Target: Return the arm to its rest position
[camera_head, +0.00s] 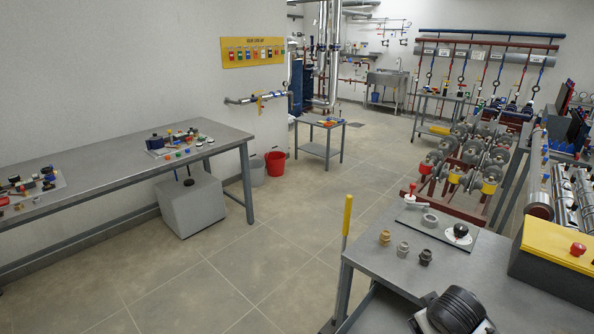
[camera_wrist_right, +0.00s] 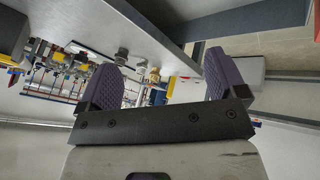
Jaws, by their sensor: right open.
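My right gripper (camera_wrist_right: 160,60) shows in the right wrist view, with its two purple ribbed finger pads spread wide apart. Nothing is between the pads, so it is open and empty. The wrist picture is turned over, with the grey workbench (camera_wrist_right: 130,28) across the top. Small fittings on the bench edge appear beyond the fingers, apart from them. In the head view the near workbench (camera_head: 400,262) is at the lower right. My left gripper is not in either view.
Brass (camera_head: 385,238), grey (camera_head: 402,249) and dark (camera_head: 425,257) fittings stand on the near bench. A yellow-topped box (camera_head: 560,247) stands at its right. A yellow upright handle (camera_head: 347,215) rises at the bench's left corner. The floor (camera_head: 250,265) between the benches is clear.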

